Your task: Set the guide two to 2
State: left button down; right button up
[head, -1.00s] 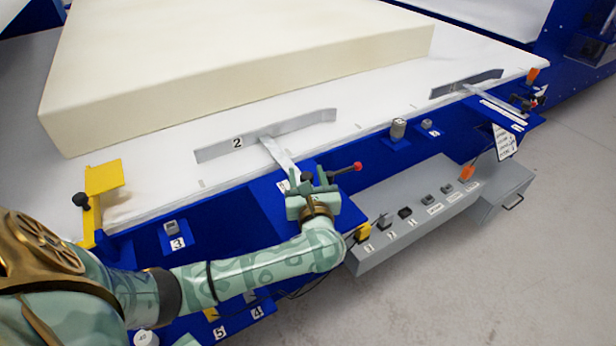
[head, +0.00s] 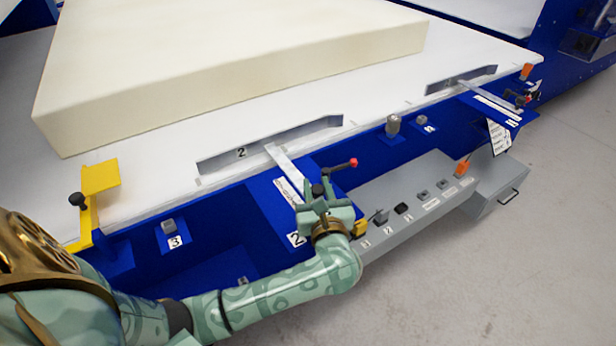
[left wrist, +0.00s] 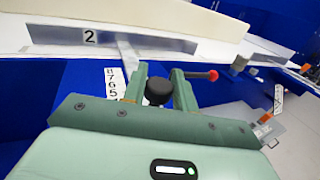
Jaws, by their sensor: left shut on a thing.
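Guide two is a long grey metal plate (head: 310,130) marked 2, standing on the white table top in front of the foam block. A flat metal bar (head: 284,160) runs from it toward the front over a blue bracket. A white number scale (head: 287,191) lies beside the bar; in the left wrist view the scale (left wrist: 114,82) shows 8, 7, 6 and 5, with its lower part hidden. My left gripper (head: 321,192) is shut on the black knob (left wrist: 158,91) at the bar's front end. A red-tipped lever (head: 341,166) sticks out right beside the fingers. My right gripper is not in view.
The cream foam block (head: 230,85) lies behind the guide. A second guide plate (head: 462,80) stands at the right. A yellow bracket (head: 100,178) is at the left. A grey control box (head: 410,205) with several switches sits right of my left forearm.

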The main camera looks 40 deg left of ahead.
pick_arm(q)
jog(key=c, duration=1.1)
grip_release()
jog(key=shift+c, duration=0.2)
jog(key=shift+d, duration=0.1)
jog(key=p+v, duration=0.2)
jog(key=v, duration=1.4)
jog(key=shift+s+d, duration=0.1)
jog(key=shift+s, duration=0.05)
